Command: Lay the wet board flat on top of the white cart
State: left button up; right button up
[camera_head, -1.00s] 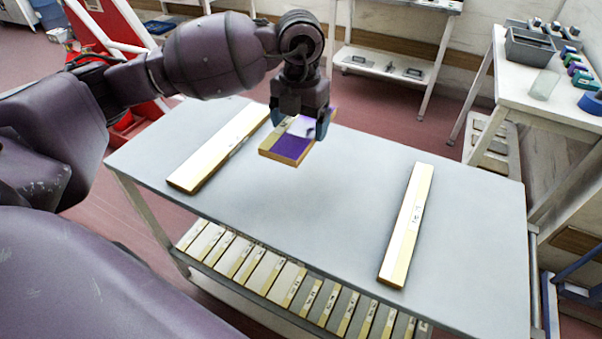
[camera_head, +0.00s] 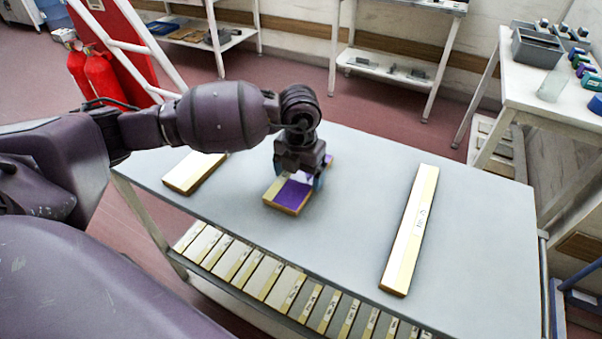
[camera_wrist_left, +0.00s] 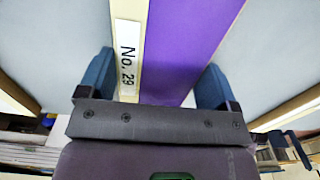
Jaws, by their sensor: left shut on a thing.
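The wet board (camera_head: 291,196) has a purple face and wooden edges. In the left wrist view the board (camera_wrist_left: 190,45) shows a pale strip with the label "No. 29". My left gripper (camera_head: 299,177) is shut on it from above, with one blue finger on each side of the board in the wrist view. The board looks about level over the middle of the cart's pale top (camera_head: 345,235); I cannot tell whether it touches the top. The gripper hides the board's far part. My right gripper is not in view.
Two wooden strips lie on the cart top, one at left (camera_head: 195,172), partly behind my arm, and one at right (camera_head: 410,230). Labelled boards fill the lower shelf (camera_head: 265,275). A side table (camera_head: 515,95) with bins stands at right; red extinguishers (camera_head: 100,75) stand at far left.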

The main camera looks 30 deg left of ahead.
aim_at(300, 176)
pick_arm(q)
jog(key=shift+f, duration=0.2)
jog(key=o, duration=0.8)
jog(key=shift+r, duration=0.1)
notch_tip(300, 176, up, 12)
jog(key=shift+r+p, duration=0.1)
jog(key=shift+p, duration=0.8)
